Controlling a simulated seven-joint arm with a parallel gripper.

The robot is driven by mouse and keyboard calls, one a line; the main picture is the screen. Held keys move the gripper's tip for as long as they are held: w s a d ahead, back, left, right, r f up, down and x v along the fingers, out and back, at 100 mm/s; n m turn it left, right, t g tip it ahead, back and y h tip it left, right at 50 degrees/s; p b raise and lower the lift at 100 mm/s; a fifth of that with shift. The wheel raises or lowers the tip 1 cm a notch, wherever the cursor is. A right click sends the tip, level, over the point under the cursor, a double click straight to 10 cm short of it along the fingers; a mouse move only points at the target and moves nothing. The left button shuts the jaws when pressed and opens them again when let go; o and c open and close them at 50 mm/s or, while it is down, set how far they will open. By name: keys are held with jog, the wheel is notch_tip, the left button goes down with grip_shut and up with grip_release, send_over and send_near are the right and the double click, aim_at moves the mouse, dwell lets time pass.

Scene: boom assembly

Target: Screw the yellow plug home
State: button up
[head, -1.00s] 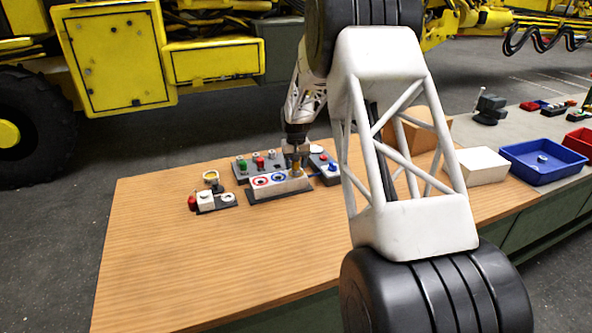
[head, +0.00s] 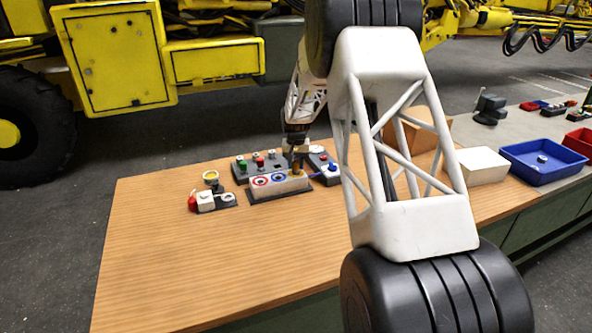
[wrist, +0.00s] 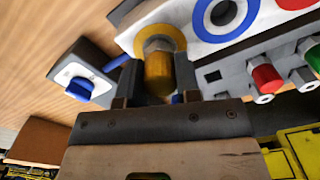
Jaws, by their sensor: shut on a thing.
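The yellow plug (wrist: 158,72) stands between the two fingers of my gripper (wrist: 158,85), which is shut on it. In the wrist view its far end meets the yellow-ringed port (wrist: 160,38) on the white block (wrist: 130,36). How deep it sits in the port cannot be told. In the head view the white block (head: 294,186) stands on the wooden table, and my gripper (head: 297,164) is above its right end. The plug is small and partly hidden there.
A blue-ringed port (wrist: 225,14) is beside the plug. Close by are a grey panel with red plug (wrist: 265,78) and green plug, and a box with a blue knob (wrist: 80,89). A small fixture (head: 207,203) stands left. The table's front left is clear.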

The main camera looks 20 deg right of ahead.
jog(key=m, duration=0.5)
jog(key=shift+m, duration=2.4)
jog(key=shift+f+m, duration=0.1)
jog(key=shift+m, duration=0.5)
jog(key=m, duration=0.5)
jog(key=shift+m, duration=2.8)
jog(key=o, duration=0.9)
jog(key=shift+o, duration=0.2)
